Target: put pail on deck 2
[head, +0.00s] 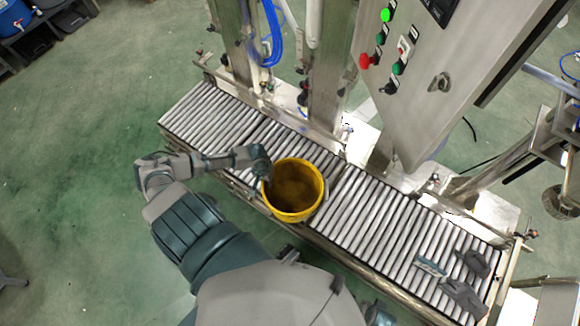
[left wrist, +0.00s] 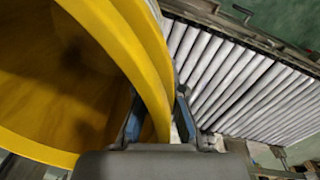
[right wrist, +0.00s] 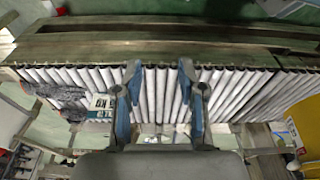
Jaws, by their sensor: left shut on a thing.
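The yellow pail (head: 318,205) is open at the top, with a brownish inside, at the middle of the roller conveyor in the head view. My left gripper (head: 264,176) is at the pail's left side. In the left wrist view my left gripper (left wrist: 158,115) is shut on the wall of the pail (left wrist: 110,25), one finger on each side. Whether the pail rests on the rollers is unclear. My right gripper (right wrist: 160,75) is open and empty over rollers in the right wrist view; a yellow part (right wrist: 305,125) shows at the right edge. No deck number is readable.
The roller conveyor (head: 375,215) has bare rollers left and right of the pail. Dark grey objects (head: 465,298) and a small labelled piece (head: 431,266) lie at its right end. Metal posts (head: 330,70) and a control box (head: 440,90) stand behind it.

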